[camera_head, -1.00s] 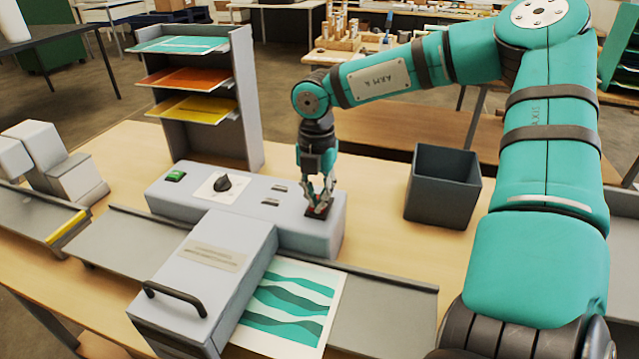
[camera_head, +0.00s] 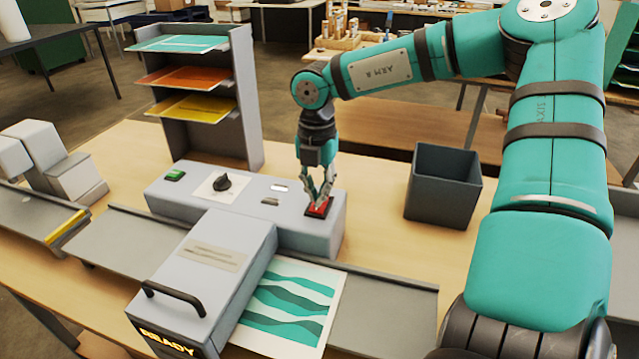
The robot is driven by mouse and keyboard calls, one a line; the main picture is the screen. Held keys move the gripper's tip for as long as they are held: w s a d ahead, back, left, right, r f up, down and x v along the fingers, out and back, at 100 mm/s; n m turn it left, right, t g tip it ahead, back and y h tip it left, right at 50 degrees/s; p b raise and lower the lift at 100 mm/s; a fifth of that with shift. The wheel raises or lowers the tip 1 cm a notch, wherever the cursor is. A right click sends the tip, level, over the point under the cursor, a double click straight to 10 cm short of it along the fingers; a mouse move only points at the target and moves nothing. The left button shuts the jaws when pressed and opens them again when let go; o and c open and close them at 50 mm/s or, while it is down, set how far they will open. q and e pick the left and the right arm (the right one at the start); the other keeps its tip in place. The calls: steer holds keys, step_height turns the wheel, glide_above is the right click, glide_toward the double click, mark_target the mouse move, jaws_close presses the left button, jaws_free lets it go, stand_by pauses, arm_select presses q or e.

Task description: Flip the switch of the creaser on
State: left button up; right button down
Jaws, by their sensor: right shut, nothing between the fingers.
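The grey machine (camera_head: 255,237) stands on the wooden table, with a dark knob (camera_head: 222,183), a green button (camera_head: 174,176) and small slots on its top. A red rocker switch (camera_head: 320,207) sits at the right end of the top and looks lit. My right gripper (camera_head: 319,203) is shut and empty, pointing down with its fingertips at the switch; they seem to touch it and hide part of it. A "READY" display (camera_head: 167,342) glows on the front of the machine's handled cover (camera_head: 205,268). My left gripper is not in view.
A sheet with teal waves (camera_head: 290,303) lies partly under the cover. A dark open bin (camera_head: 443,187) stands to the right. A rack (camera_head: 246,95) with coloured sheets stands behind. Another grey device (camera_head: 70,178) is at the left.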

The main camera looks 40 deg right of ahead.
mark_target(317, 209)
steer(key=shift+r+p, duration=0.75)
steer(key=shift+r, duration=1.75)
steer(key=shift+s+a+f, duration=0.1)
